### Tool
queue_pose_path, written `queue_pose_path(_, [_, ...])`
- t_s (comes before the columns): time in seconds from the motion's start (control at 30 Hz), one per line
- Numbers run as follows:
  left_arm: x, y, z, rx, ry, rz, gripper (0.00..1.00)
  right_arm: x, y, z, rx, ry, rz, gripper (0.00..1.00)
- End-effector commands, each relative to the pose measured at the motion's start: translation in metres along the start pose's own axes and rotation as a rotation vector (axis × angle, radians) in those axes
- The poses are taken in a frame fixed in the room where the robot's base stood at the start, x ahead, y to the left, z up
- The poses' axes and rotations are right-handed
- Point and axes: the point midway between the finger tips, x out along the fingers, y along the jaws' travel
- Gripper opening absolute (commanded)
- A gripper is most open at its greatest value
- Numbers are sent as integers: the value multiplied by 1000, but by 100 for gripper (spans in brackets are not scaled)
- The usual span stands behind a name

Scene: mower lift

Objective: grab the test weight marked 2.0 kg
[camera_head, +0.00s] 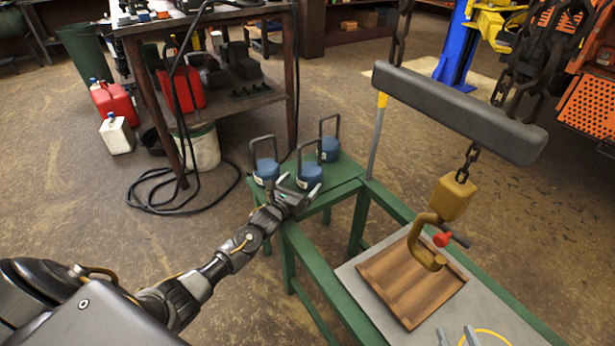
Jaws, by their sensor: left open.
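Three blue test weights with dark loop handles stand upright on the green stand: a left one (266,171), a front right one (309,176) and a back right one (329,151). Small pale labels show on some, but the markings are too small to read, so I cannot tell which is 2.0 kg. My left gripper (299,184) is open, its fingertips low at the near side of the left and front right weights. I cannot tell whether it touches either. Two pale grey prongs (457,337) at the bottom edge may be my right gripper, mostly cut off.
The green stand (341,184) joins a bench with a grey plate (358,284) and wooden tray (385,297). A yellow hook (429,243) hangs over the tray from a dark beam (455,110). A workbench (220,20), red cans and a black cable (150,205) lie behind left.

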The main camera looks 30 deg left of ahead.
Motion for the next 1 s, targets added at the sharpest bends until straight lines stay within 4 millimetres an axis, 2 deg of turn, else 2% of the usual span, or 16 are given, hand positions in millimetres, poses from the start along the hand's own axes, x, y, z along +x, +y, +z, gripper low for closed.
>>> queue_pose_path(0.07, [6,0,-1,-1,-1,1,100,1,-3,-3,-2,27,-8,36])
queue_pose_path(0.2, [26,0,0,-2,-3,2,100,1,-13,-21,-5,147,-37,36])
queue_pose_path(0.4, [46,1,0,-1,-1,2,100,-3,-24,-44,-6,290,-73,36])
queue_pose_path(0.7, [49,1,1,-1,-1,1,100,-4,-26,-49,-5,316,-80,36])
queue_pose_path(1.0, [49,1,0,0,-1,2,61,-4,-26,-49,-5,315,-79,36])
